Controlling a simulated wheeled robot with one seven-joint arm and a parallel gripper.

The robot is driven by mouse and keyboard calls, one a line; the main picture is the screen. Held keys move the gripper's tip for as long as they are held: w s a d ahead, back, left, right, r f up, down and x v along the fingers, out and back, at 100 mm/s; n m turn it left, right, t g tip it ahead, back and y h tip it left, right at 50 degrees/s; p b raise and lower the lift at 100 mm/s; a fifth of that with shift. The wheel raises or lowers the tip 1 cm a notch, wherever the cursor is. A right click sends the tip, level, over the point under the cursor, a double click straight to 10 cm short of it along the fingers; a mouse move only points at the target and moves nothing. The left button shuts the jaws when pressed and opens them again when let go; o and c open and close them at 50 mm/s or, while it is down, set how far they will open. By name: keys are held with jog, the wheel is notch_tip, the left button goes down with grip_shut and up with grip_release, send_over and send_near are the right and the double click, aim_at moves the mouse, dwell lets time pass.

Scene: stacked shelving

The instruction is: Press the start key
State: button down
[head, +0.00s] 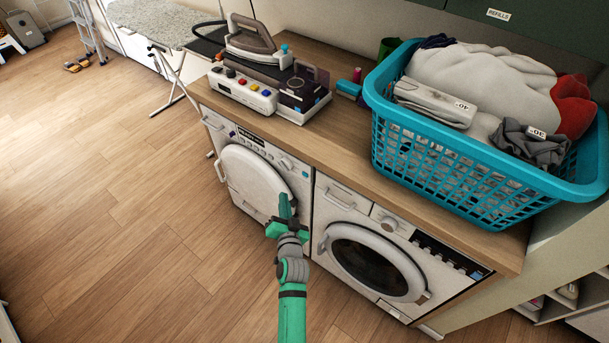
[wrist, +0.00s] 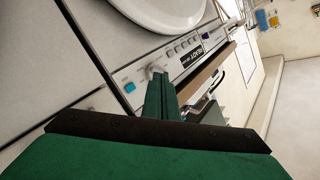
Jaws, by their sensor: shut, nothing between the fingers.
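My gripper (head: 284,200) is shut and empty, held in front of the left white machine (head: 212,128). In the wrist view its closed fingers (wrist: 160,82) overlap that machine's control panel (wrist: 172,55) near the round knob (wrist: 148,72). Whether they touch it I cannot tell. The panel carries a row of small grey buttons (wrist: 181,47), a dark display with upside-down text (wrist: 192,56), a blue-purple key (wrist: 208,35) and a teal square (wrist: 130,87). No legible start label shows. In the head view the blue-purple key (head: 232,135) is at the panel's left end.
The right machine (head: 335,200) has a round dark door and its own knob and buttons. A wooden counter (head: 345,130) above holds a steam iron station (head: 245,92) with coloured buttons and a full teal laundry basket (head: 430,165).

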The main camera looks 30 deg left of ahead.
aim_at(305, 174)
jog(key=w, duration=0.8)
jog(key=shift+d, duration=0.3)
jog(key=shift+w, duration=0.2)
dwell(1.6)
jog(key=shift+w, duration=0.35)
